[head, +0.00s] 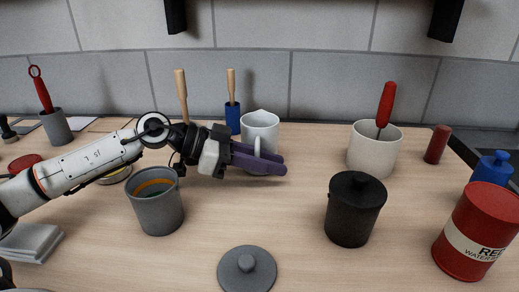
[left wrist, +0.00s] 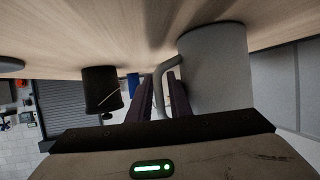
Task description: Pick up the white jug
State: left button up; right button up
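The white jug (head: 260,129) stands upright on the wooden counter at the back middle, its handle facing me. My left gripper (head: 272,164) reaches in from the left, its purple fingers in front of the jug at handle height. In the left wrist view the jug (left wrist: 215,70) is on the right. Its handle (left wrist: 159,88) lies between the two fingers of my left gripper (left wrist: 162,98), which are apart. No firm grip on the handle shows. The fingers hide part of the handle. My right gripper is not in view.
A grey pot (head: 157,207) stands below my left forearm. A black lidded canister (head: 353,211), a grey lid (head: 246,270) and a red tin (head: 478,232) are nearer the front. A white crock (head: 373,150) stands right of the jug. Free counter lies between jug and crock.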

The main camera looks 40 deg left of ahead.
pick_arm(q)
jog(key=shift+w+d+f, duration=0.15)
jog(key=shift+w+d, duration=0.15)
jog(key=shift+d, duration=0.05)
grip_shut()
dwell(1.3)
